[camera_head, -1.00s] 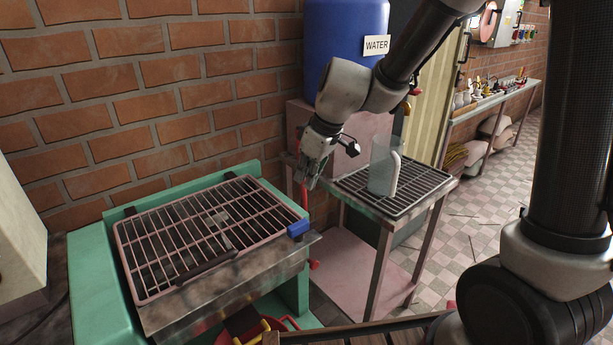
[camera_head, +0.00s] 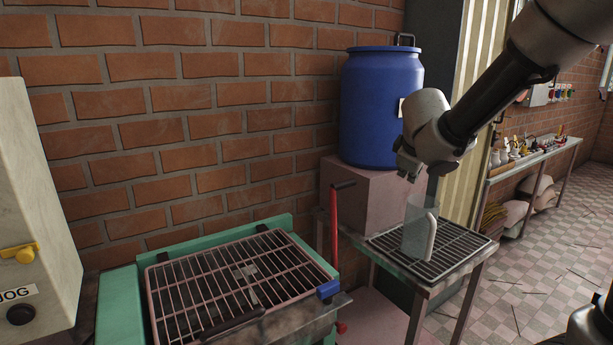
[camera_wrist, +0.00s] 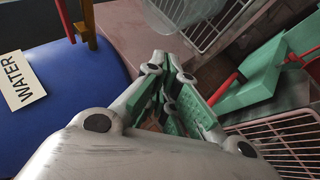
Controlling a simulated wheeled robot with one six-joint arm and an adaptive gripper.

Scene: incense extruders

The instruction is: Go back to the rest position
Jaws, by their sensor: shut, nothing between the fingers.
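My gripper (camera_head: 408,170) hangs in front of the blue barrel's lower right side in the head view, above the clear pitcher. Its fingers, with green pads, also show in the wrist view (camera_wrist: 168,80); they are shut and empty. The clear pitcher (camera_head: 415,228) with a white handle stands upright on the dark drip grate (camera_head: 462,248) of a small side stand, apart from my gripper. My arm reaches in from the upper right.
The blue barrel (camera_head: 380,108) stands on a pinkish block (camera_head: 350,192). A red lever (camera_head: 333,222) rises beside it. A pink wire rack (camera_head: 205,278) lies on the green machine (camera_head: 118,305). A grey box (camera_head: 35,200) is at left.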

